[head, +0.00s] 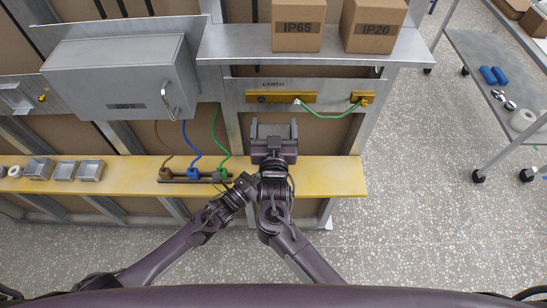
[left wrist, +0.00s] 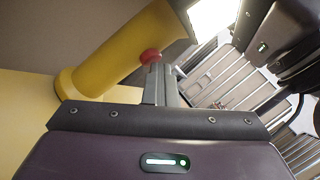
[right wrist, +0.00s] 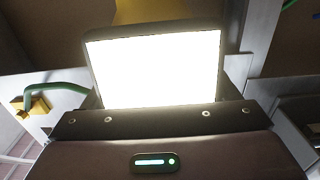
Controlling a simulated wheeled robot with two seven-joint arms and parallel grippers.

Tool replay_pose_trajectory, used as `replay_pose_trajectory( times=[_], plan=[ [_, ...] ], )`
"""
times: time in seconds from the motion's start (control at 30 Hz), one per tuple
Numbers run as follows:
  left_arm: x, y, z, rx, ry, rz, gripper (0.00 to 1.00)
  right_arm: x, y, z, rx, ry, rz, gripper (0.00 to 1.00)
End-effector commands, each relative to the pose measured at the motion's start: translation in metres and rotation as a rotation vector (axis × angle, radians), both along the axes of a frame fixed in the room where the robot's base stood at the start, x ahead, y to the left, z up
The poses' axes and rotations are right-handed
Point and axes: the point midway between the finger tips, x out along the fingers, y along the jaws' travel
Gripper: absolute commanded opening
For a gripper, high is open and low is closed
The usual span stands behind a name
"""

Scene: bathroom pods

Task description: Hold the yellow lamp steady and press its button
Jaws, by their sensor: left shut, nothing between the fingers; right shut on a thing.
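The yellow lamp (left wrist: 110,62) has a cylindrical body, a red button (left wrist: 150,57) on its side and a bright white, glowing face (left wrist: 212,14). The glowing face (right wrist: 155,66) fills the middle of the right wrist view, inside a dark frame. My right gripper (head: 273,130) is shut on the lamp's head, one finger on each side. My left gripper (left wrist: 158,72) is shut and empty, its fingertips at the red button; whether they touch it I cannot tell. In the head view, my left gripper (head: 245,184) is beside my right wrist, and the lamp is mostly hidden under my right gripper.
A yellow shelf (head: 325,176) runs across the frame, with metal boxes (head: 63,170) at left and coloured cables (head: 190,150) near my left gripper. An earth bar (head: 280,97) with a green wire is just beyond my right gripper. Cartons (head: 298,25) stand above.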

Motion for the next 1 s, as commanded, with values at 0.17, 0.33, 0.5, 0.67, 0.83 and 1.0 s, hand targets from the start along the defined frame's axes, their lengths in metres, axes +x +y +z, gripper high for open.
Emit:
replay_pose_trajectory(
  times=[0.17, 0.33, 0.5, 0.67, 0.83, 1.0],
  plan=[
    [0.0057, 0.0009, 0.0028, 0.001, -0.006, 0.006, 0.0, -0.0018, 0.0004, -0.0043, -0.004, 0.009, 0.002, 0.49],
    [0.008, 0.0014, 0.0039, 0.0, -0.007, 0.008, 0.0, -0.0022, 0.001, -0.0045, -0.003, 0.01, 0.003, 0.49],
    [0.0092, 0.0018, 0.0048, 0.001, -0.009, 0.01, 0.0, -0.0028, 0.0018, -0.0049, -0.002, 0.011, 0.004, 0.49],
    [0.01, 0.0019, 0.0057, 0.0, -0.011, 0.011, 0.0, -0.0033, 0.0026, -0.0052, -0.002, 0.013, 0.006, 0.49],
    [0.0102, 0.0019, 0.0064, -0.001, -0.011, 0.012, 0.0, -0.0036, 0.0033, -0.0054, -0.001, 0.014, 0.007, 0.49],
    [0.0053, 0.0016, 0.0067, -0.002, -0.013, 0.011, 0.0, -0.0037, 0.0038, -0.0055, 0.0, 0.014, 0.008, 0.49]
  ],
)
